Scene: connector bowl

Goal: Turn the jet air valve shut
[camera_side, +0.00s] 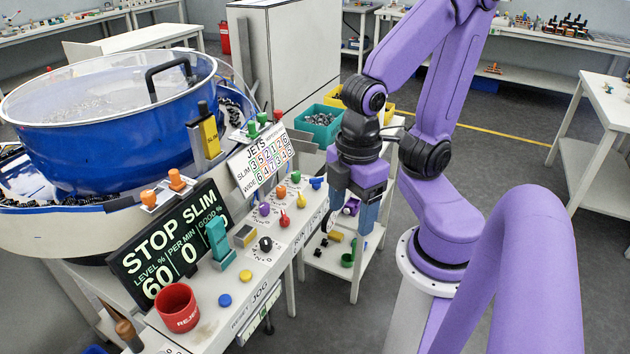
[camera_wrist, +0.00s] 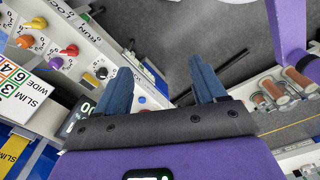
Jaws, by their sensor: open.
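My gripper (camera_side: 352,213) hangs fingers-down just right of the control panel's far right end, above a low cart. In the wrist view its two blue fingers (camera_wrist: 162,88) are spread wide with no control between them. The sloped control panel (camera_side: 235,287) carries several coloured knobs. A blue handle (camera_side: 316,183) is at the far end, close to my gripper but apart from it. Labels are too small to tell which control is the jet air valve.
A white JETS number card (camera_side: 258,158) and green and red knobs stand behind the panel. The blue bowl (camera_side: 110,130) is at left. A red cup (camera_side: 177,307) sits at the panel's near end. Teal and yellow bins (camera_side: 320,122) lie beyond my gripper.

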